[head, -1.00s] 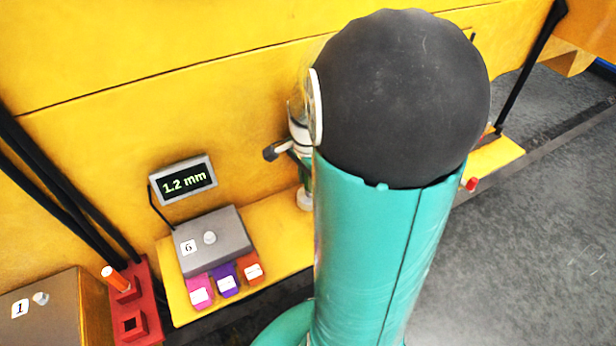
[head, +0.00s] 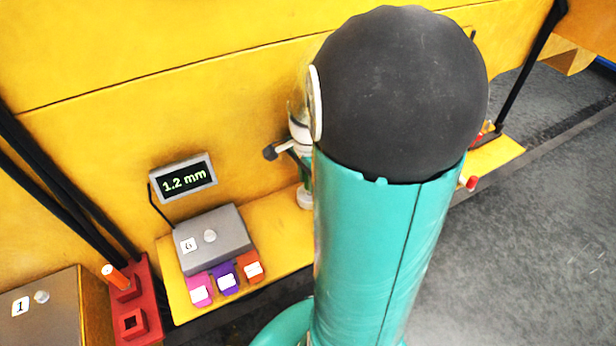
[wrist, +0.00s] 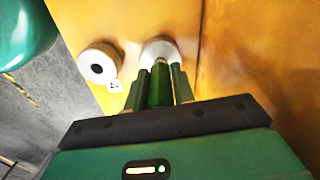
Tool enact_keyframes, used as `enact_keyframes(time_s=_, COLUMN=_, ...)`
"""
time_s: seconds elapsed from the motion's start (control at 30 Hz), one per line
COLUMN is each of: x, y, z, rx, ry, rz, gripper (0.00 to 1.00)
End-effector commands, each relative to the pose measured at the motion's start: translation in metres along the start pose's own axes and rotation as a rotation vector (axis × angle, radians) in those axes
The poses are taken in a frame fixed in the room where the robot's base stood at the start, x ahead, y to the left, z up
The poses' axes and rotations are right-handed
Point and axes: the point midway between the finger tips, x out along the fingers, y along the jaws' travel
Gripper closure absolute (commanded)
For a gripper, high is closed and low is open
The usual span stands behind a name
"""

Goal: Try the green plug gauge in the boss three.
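My gripper (wrist: 159,88) is shut on the green plug gauge (wrist: 158,84) in the wrist view. A second pale boss (wrist: 97,66) with a dark hole and a number label is to the left.
In the head view a grey box marked 6 (head: 212,242) sits on the yellow ledge (head: 284,236) below a display (head: 184,180) reading 1.2 mm. A red holder (head: 146,312) with an orange plug (head: 114,276) stands at the left.

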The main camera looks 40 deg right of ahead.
Motion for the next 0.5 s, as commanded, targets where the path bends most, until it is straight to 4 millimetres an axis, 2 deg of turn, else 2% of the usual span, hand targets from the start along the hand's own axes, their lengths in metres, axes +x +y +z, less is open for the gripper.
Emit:
enact_keyframes(time_s=0.03, x=-0.0001, y=-0.0001, z=0.0, rx=0.0, ry=0.0, rz=0.0, gripper=0.67)
enact_keyframes(time_s=0.1, x=-0.0001, y=-0.0001, z=0.0, rx=0.0, ry=0.0, rz=0.0, gripper=0.53)
enact_keyframes(time_s=0.13, x=-0.0001, y=-0.0001, z=0.0, rx=0.0, ry=0.0, rz=0.0, gripper=0.5)
enact_keyframes(time_s=0.5, x=-0.0051, y=-0.0006, z=-0.0003, rx=0.0, ry=0.001, rz=-0.002, gripper=0.5)
